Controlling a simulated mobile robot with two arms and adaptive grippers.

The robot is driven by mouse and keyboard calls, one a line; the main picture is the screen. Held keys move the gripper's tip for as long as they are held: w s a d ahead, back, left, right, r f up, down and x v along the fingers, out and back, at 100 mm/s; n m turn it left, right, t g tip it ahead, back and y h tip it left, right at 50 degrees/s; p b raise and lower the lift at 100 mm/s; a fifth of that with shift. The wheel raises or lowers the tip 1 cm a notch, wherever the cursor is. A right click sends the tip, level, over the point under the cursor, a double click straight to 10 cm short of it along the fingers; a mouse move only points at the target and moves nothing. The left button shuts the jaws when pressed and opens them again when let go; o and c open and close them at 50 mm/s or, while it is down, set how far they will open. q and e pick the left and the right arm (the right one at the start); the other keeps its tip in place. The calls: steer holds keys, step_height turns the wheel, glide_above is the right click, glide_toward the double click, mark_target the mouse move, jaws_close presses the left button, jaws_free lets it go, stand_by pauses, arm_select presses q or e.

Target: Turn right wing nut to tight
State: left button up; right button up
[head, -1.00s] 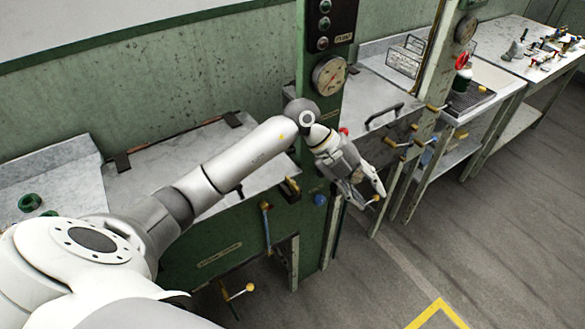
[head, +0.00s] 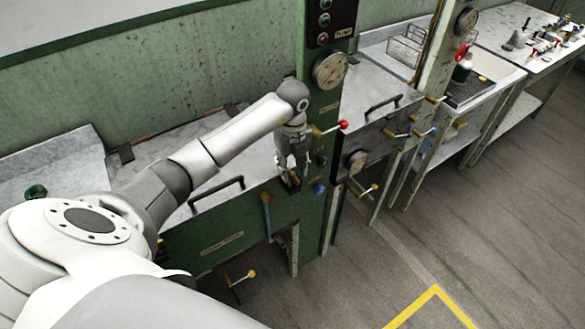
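The right wing nut is probably the small brass-coloured piece (head: 292,180) at the right front corner of the near basin, beside the green column; it is small and partly covered by my gripper. My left gripper (head: 292,168) points down just above it, its fingers apart with a gap between them. I cannot tell whether the fingertips touch the brass piece. The near basin's grey lid (head: 240,185) lies flat, with a black handle (head: 216,194) at its front. A left wing nut is not visible behind my arm. My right gripper is out of view.
The green column (head: 318,130) with a pressure gauge (head: 330,70) stands close to the right of my gripper. A second lidded basin (head: 365,85) stands beyond. The floor (head: 480,210) in front is clear.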

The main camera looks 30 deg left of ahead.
mark_target(292, 176)
arm_select(q)
steer(key=shift+f, duration=1.3)
